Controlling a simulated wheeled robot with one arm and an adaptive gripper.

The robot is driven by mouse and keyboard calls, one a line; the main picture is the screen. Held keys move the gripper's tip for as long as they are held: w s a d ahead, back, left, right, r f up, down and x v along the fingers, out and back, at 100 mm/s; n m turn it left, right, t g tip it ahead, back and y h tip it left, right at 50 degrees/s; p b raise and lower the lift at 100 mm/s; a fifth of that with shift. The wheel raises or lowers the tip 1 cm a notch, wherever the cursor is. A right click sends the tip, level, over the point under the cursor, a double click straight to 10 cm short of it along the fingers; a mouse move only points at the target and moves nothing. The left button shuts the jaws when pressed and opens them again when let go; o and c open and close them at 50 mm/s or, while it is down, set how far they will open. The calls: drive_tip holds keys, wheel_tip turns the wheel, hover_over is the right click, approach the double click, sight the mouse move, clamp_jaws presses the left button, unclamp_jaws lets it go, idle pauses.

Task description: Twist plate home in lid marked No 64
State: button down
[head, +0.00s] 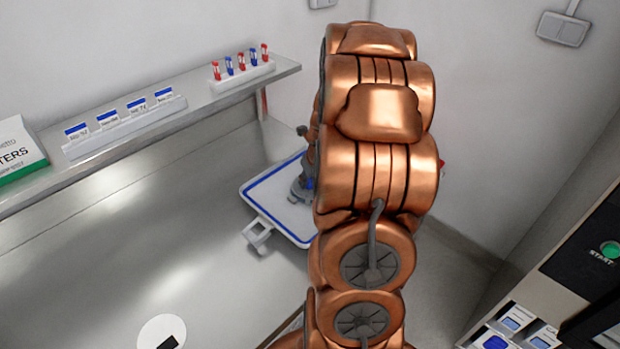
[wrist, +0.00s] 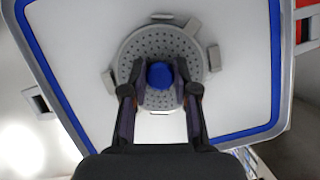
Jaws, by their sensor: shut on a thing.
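The lid (wrist: 85,35) is a white panel with a blue seal around its edge. It also shows in the head view (head: 262,198), partly hidden behind my arm. A round grey perforated plate (wrist: 134,52) lies on it, with a blue knob (wrist: 160,75) at its centre. My gripper (wrist: 160,80) is shut on the blue knob, one finger on each side. Grey lugs sit around the plate's rim, at its upper right, right and left. I cannot tell whether the plate is locked under them. No number is readable on the lid. In the head view my arm hides most of the gripper.
A steel counter (head: 120,250) is mostly clear, with a white disc (head: 150,332) at its front. A shelf above holds a card rack (head: 125,127), a rack of red and blue vials (head: 242,77) and a box (head: 18,155). A machine with a green START button (head: 610,250) stands right.

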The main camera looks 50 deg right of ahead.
drive_tip(key=shift+f, duration=0.55)
idle(0.4)
drive_tip(key=shift+m+p, duration=0.6)
drive_tip(key=shift+p, duration=0.4)
drive_tip(key=m+h, duration=0.1)
drive_tip(key=m, duration=0.2)
drive_tip(key=shift+m+g+h, duration=0.3)
drive_tip(key=shift+m+g, duration=0.1)
drive_tip(key=shift+m+g+h, duration=0.5)
drive_tip(key=shift+m+g, duration=0.1)
drive_tip(key=shift+m, duration=1.3)
drive_tip(key=c, duration=0.8)
unclamp_jaws()
drive_tip(key=shift+o, duration=0.3)
